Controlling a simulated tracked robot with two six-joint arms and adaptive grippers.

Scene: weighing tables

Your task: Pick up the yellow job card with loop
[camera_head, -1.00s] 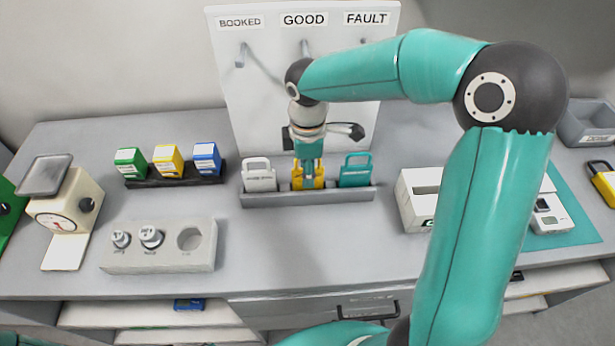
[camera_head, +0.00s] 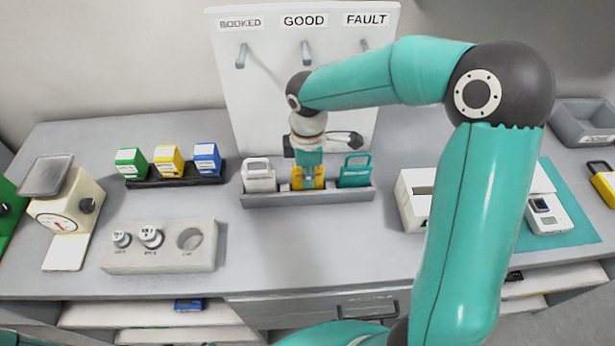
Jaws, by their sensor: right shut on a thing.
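The yellow job card (camera_head: 298,184) stands in a grey rack (camera_head: 262,200), between a white card (camera_head: 259,176) and a teal card (camera_head: 355,171). My right gripper (camera_head: 308,180) points down over the yellow card and is shut on it. The gripper hides the card's loop and much of its face. The card still sits at rack height. My left gripper is not in view.
A white board with three hooks, labelled BOOKED, GOOD and FAULT (camera_head: 262,80), stands behind the rack. Green, yellow and blue blocks (camera_head: 168,160), a dial scale (camera_head: 62,215) and a weight block (camera_head: 165,258) are at left. A white box (camera_head: 413,200) is at right.

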